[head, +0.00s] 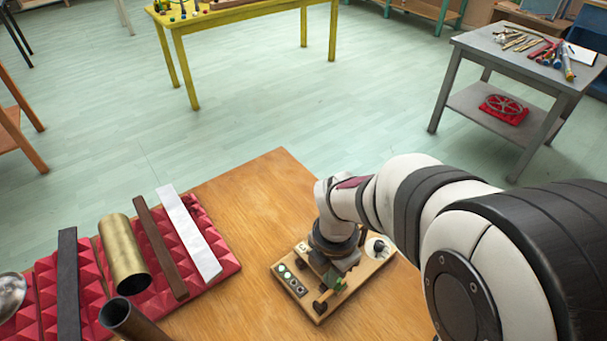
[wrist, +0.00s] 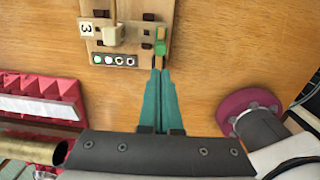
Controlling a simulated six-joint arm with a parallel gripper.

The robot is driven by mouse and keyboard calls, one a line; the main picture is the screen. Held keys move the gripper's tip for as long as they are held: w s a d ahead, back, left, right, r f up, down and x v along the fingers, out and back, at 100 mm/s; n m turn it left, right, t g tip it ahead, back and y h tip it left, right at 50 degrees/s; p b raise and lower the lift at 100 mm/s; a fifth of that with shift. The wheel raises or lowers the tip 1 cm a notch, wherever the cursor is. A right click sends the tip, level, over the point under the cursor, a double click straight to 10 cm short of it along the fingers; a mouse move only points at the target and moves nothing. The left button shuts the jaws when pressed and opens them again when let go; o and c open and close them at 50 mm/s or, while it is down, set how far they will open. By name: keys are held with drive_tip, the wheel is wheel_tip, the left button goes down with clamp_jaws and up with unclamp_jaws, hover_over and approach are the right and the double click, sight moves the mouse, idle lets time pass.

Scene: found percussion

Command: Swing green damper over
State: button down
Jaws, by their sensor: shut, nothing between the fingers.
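The green damper (wrist: 160,46) is a small green block on the right part of a wooden board (wrist: 126,8) in the wrist view. It also shows in the head view (head: 336,281), partly covered by my arm. My gripper (wrist: 161,73) has long teal fingers, shut together and empty. Their tips are at the near end of the damper; I cannot tell whether they touch it. A pale block (wrist: 113,35) stands on the board left of the damper, beside a label marked 3 (wrist: 86,28).
A row of round lights (wrist: 115,60), some green, lies on the board's near left. A red spiked foam pad (head: 225,254) holds bars and a brass tube (head: 123,250) to the left. A white dial (head: 379,248) sits beyond my wrist. Bare wooden tabletop (head: 250,195) surrounds the board.

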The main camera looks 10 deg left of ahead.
sight(343, 282)
drive_tip(key=shift+w+d+f, duration=0.25)
drive_tip(key=shift+w+d, duration=0.2)
drive_tip(key=shift+w, duration=0.05)
drive_tip(key=shift+w+d+f, duration=0.2)
drive_tip(key=shift+w+d, duration=0.25)
drive_tip(key=shift+w, duration=0.05)
drive_tip(key=shift+w+d+f, duration=0.5)
drive_tip(key=shift+w+d, duration=0.05)
drive_tip(key=shift+w, duration=0.05)
